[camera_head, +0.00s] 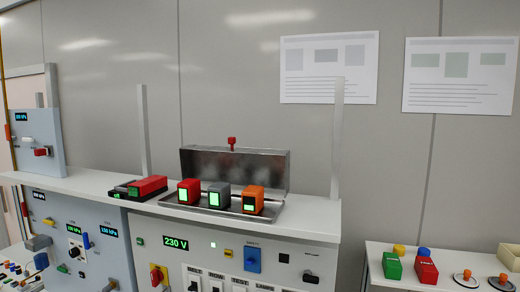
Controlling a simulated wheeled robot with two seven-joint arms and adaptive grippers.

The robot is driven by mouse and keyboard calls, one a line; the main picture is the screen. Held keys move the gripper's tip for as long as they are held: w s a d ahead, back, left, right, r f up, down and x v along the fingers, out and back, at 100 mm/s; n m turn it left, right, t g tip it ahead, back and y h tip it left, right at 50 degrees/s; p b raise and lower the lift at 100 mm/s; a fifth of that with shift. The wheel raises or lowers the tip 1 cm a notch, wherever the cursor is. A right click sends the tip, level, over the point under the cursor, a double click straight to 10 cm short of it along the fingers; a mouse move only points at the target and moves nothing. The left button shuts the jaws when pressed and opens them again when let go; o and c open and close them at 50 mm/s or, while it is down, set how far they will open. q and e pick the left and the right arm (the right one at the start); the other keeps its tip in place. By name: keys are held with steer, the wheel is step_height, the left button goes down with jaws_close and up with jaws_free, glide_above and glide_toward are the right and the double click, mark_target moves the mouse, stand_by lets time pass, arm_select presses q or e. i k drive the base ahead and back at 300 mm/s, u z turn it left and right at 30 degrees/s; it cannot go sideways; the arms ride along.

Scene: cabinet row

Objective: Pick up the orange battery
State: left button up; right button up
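The orange battery (253,200) stands in the open metal case (215,213) on top of the cabinet row. It is the rightmost of three batteries there and shows a dark face with a small green patch. A grey battery (219,197) and a red battery (189,192) stand to its left, both with bright green faces. Neither of my grippers is in view.
Another red battery (149,186) lies in a black holder left of the case. Upright posts (337,135) rise from the cabinet top (310,219). A side table at right holds green and red blocks (425,270). The cabinet top right of the case is clear.

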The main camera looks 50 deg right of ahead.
mark_target(252, 196)
steer(key=z, duration=1.35)
